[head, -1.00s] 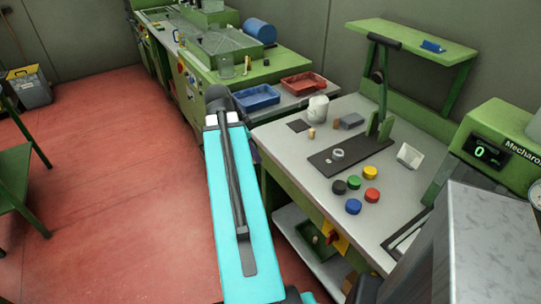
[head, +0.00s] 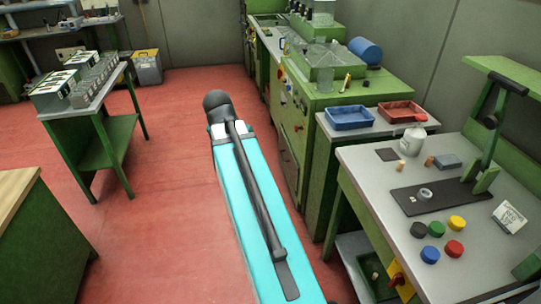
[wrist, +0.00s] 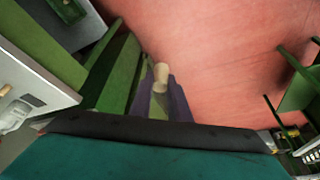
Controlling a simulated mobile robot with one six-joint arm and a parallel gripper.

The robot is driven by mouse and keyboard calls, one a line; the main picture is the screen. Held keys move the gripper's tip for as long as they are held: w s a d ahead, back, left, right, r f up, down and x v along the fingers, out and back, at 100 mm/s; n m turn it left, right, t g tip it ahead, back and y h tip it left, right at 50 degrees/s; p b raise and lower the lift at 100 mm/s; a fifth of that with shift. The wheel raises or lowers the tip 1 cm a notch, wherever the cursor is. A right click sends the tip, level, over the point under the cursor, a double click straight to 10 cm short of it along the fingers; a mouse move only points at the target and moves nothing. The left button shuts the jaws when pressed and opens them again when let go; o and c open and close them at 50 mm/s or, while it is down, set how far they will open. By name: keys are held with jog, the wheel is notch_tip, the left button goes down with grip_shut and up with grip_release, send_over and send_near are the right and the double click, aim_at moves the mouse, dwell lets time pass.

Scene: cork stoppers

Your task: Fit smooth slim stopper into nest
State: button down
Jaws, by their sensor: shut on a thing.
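A pale tan, slim cork stopper (wrist: 161,73) is held upright in the picture between the purple-grey fingers of my gripper (wrist: 162,98) in the wrist view. Its lower part is hidden between the fingers. The gripper is over the red floor beside a green bench side, away from the tabletop. In the head view my gripper is hidden behind my turquoise arm. A light ring-shaped piece (head: 425,194), which looks like the nest, sits on a dark board (head: 455,196) on the grey bench at right. Another cork (head: 428,162) stands behind the board.
The grey bench (head: 375,195) also bears a white jar (head: 411,142), a grey block (head: 447,161), a white sign (head: 510,217) and several coloured caps (head: 437,228). Blue (head: 349,117) and red (head: 402,111) trays stand behind. The red floor at left is open, up to a green table (head: 95,110).

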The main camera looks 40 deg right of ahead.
jog(key=w+a+r+n+y, duration=0.1)
jog(key=w+a+n, duration=0.3)
jog(key=a, duration=0.6)
jog(key=w+a+r+n+t+y, duration=0.1)
jog(key=w+a+n, duration=0.3)
jog(key=a, duration=0.5)
jog(key=w+a+r+n+t+y, duration=0.1)
jog(key=w+a+r+n+y, duration=0.1)
jog(key=a, duration=0.8)
jog(key=w+r+n, duration=0.1)
jog(key=w+n, duration=0.1)
jog(key=shift+w+a+n, duration=0.15)
jog(key=shift+a+n, duration=0.2)
jog(key=shift+n, duration=0.05)
jog(key=shift+d, duration=0.2)
